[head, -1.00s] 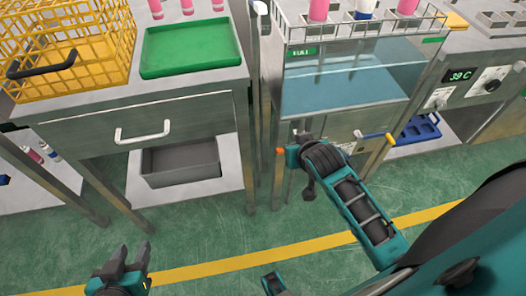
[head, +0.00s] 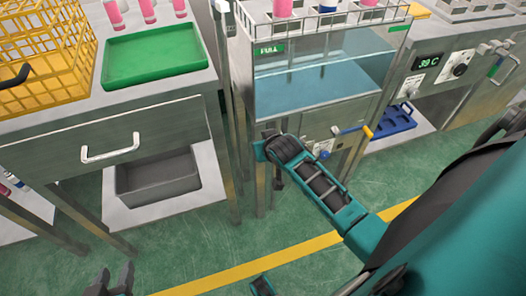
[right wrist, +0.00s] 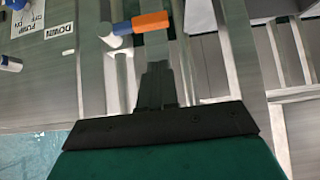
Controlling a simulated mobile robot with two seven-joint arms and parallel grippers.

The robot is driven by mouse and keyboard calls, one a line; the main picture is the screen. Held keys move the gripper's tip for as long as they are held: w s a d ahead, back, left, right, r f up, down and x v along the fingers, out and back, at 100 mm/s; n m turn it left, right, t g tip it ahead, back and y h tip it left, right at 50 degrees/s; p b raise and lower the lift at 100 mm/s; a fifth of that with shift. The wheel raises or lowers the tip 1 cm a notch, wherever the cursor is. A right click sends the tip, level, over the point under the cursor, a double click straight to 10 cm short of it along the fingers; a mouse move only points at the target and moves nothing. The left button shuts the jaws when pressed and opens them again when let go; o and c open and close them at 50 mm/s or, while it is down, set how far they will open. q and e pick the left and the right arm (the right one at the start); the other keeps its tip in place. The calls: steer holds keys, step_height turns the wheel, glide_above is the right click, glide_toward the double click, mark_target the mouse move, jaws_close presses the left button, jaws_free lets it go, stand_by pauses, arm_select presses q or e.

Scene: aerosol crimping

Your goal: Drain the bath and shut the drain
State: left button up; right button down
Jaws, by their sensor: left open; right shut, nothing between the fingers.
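The bath (head: 320,85) is a clear-fronted tank of bluish water in a steel stand, with a green FULL sign (head: 270,49). Below its front is a lever handle with a blue part and a yellow-orange end (head: 368,131). In the right wrist view an orange-and-blue handle (right wrist: 150,20) with a white tip lies just beyond my right gripper (right wrist: 155,75). That gripper is shut and empty; I cannot tell whether it touches the handle. My left gripper (head: 110,280) is open and empty, low over the floor.
A steel table with a yellow wire basket (head: 45,50), a green tray (head: 155,54) and a grey bin (head: 158,182) below stands at left. Pink cans sit above the bath. A 39 C control panel (head: 432,63) and blue tray (head: 393,121) are at right.

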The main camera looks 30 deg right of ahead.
steer(key=f+b, duration=0.1)
steer(key=f, duration=0.1)
steer(key=w+f+b, duration=0.1)
steer(key=f, duration=0.2)
steer(key=shift+w+d+f, duration=0.1)
steer(key=shift+w+f, duration=0.05)
steer(key=shift+f, duration=0.05)
